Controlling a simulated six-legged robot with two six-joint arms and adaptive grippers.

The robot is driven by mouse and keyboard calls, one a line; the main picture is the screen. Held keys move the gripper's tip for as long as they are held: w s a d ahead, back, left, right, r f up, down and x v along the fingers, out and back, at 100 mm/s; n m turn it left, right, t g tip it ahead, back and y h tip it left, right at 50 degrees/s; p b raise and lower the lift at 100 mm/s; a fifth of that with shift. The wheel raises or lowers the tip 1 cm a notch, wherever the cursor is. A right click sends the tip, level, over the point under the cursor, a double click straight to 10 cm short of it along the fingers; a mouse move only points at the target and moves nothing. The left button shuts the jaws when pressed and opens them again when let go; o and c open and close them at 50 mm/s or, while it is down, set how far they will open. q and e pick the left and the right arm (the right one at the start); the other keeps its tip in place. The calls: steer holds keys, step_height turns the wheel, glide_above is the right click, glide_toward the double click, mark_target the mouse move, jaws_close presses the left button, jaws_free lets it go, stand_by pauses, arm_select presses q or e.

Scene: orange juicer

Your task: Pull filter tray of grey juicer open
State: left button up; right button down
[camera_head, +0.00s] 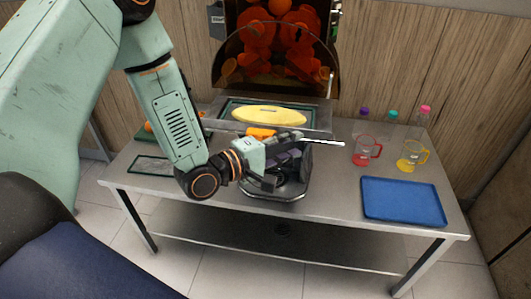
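The grey juicer (330,103) stands at the back centre of the table, with an orange see-through cover over round orange parts. A yellow piece (270,115) sits in the dark-framed tray area at its front. A grey tray with a dark drain-like centre (285,194) lies in front of the juicer, partly hidden by my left gripper. My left gripper (296,153) is over this tray, just in front of the juicer, pointing right. A thin bright bar (325,143) shows beside its fingers. Contact and finger opening are unclear. My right gripper is out of view.
A blue tray (403,202) lies on the table's right. A red mug (366,151), a yellow mug (411,156) and bottles with coloured caps (393,117) stand behind it. A dark-framed board (152,166) lies at left. The front right-centre is clear.

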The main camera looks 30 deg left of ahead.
arm_select(q)
steer(key=v, duration=0.7)
steer(key=shift+s+a, duration=0.2)
steer(key=shift+s, duration=0.1)
steer(key=shift+s+r, duration=0.1)
stand_by(0.4)
